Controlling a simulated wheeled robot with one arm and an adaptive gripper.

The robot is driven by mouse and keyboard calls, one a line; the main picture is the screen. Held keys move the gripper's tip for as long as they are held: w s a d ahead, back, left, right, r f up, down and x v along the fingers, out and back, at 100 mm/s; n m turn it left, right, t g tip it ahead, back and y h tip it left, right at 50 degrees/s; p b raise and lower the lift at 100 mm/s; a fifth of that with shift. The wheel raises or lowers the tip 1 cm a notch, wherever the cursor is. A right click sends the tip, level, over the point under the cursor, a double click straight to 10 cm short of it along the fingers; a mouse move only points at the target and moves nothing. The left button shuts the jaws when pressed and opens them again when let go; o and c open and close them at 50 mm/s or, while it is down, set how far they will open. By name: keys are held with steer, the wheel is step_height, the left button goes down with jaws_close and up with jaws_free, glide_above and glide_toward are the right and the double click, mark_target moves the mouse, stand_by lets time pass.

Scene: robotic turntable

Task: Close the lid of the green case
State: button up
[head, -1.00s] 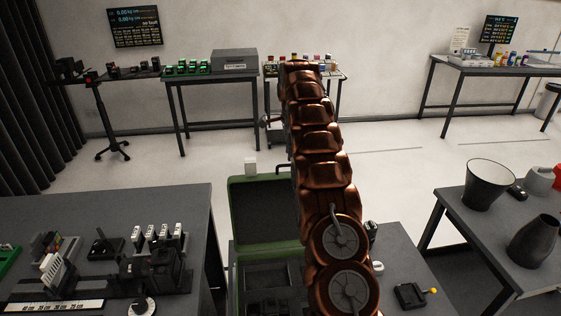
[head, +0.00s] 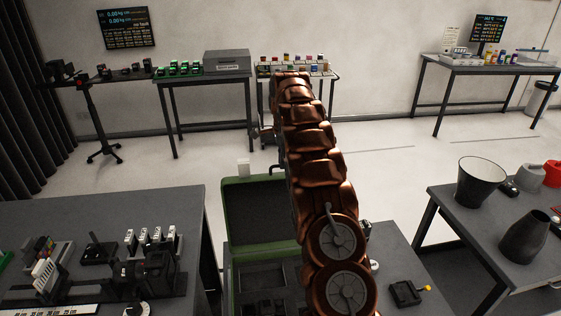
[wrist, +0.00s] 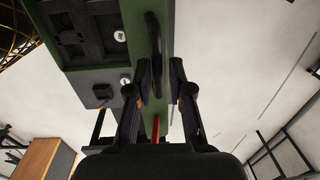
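The green case (head: 229,250) stands open on a grey table, with its lid (head: 258,214) upright at the back. Its dark base has compartments, and my arm covers its right side. A black handle (head: 278,168) shows at the lid's top edge. In the wrist view, the green case (wrist: 182,20) is seen close up, with a black handle (wrist: 155,50) on it. My gripper (wrist: 160,75) is open, with a finger on either side of the handle's end. I cannot tell whether either touches it. The head view does not show the fingers clearly.
A left table (head: 195,215) holds several devices. The floor behind is mostly clear.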

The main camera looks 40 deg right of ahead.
jaws_close()
